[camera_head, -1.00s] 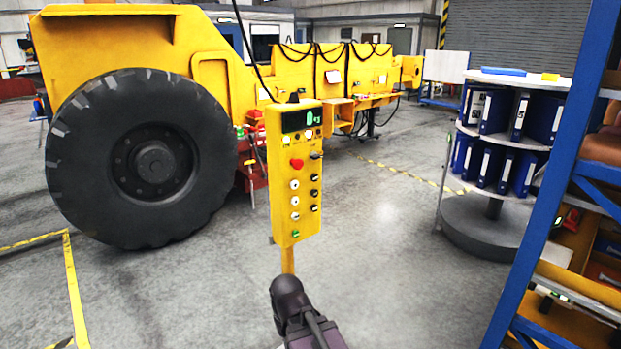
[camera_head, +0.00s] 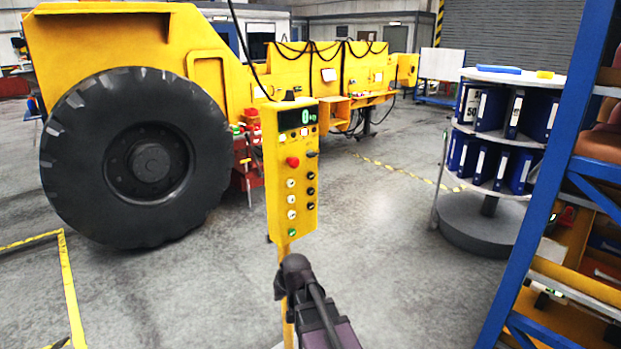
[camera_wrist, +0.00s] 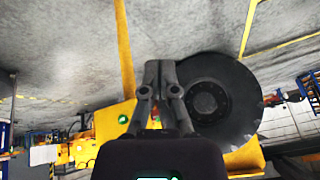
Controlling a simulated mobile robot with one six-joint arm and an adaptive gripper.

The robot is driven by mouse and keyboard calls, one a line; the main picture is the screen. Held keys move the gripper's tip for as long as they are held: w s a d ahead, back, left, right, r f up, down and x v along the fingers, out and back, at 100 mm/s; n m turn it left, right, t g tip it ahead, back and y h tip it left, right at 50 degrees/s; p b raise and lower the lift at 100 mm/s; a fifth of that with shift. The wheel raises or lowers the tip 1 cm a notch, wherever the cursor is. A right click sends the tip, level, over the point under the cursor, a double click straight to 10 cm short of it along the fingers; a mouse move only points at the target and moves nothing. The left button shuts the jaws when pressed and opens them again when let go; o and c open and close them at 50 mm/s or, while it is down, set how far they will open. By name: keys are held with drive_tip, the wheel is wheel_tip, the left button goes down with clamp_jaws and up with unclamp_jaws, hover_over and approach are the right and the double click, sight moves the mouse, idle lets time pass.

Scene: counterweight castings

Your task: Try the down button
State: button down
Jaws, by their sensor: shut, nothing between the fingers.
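A yellow control box (camera_head: 284,222) stands on a yellow post (camera_head: 288,328) in the head view. It has a lit display, a red button (camera_head: 292,162), a column of white buttons (camera_head: 291,199), black ones (camera_head: 310,191) to their right and a green button (camera_head: 292,232) at the bottom. I cannot read which one is down. My gripper (camera_wrist: 159,64) is shut and empty in the wrist view, where the picture is upside down. The box's yellow lower end (camera_wrist: 104,118) and green button (camera_wrist: 122,119) show beside and partly behind it. Contact cannot be told.
A yellow vehicle with a big black tyre (camera_head: 135,160) stands behind, to the left. A round shelf with blue binders (camera_head: 487,225) stands at right. A blue rack post (camera_head: 545,190) is close at right. The grey floor between is clear.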

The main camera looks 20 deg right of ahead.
drive_tip(key=w+d+r+m+t, duration=0.2)
drive_tip(key=w+d+r+t, duration=0.2)
drive_tip(key=w, duration=0.7)
drive_tip(key=m+t+h, duration=0.5)
drive_tip(key=t, duration=0.2)
approach(310, 176)
wheel_tip(310, 176, down, 6)
drive_tip(key=s+a, duration=0.2)
drive_tip(key=d+r+m+t+h, duration=0.1)
drive_tip(key=d+r+m+h, duration=0.3)
drive_tip(key=d, duration=0.4)
drive_tip(key=shift+w+d+h, duration=0.15)
drive_tip(key=shift+d+h, duration=0.15)
drive_tip(key=shift+h, duration=0.3)
drive_tip(key=shift+w+m, duration=0.1)
drive_tip(key=shift+m, duration=0.2)
drive_tip(key=shift+w+a, duration=0.5)
drive_tip(key=shift+w, duration=0.85)
drive_tip(key=shift+w+a, duration=0.5)
drive_tip(key=shift+w, duration=0.85)
drive_tip(key=shift+w+a, duration=0.5)
drive_tip(key=shift+w, duration=0.85)
drive_tip(key=shift+w+t, duration=0.15)
drive_tip(key=shift+t, duration=0.15)
drive_tip(key=shift+w+a, duration=0.1)
drive_tip(key=shift+w, duration=0.15)
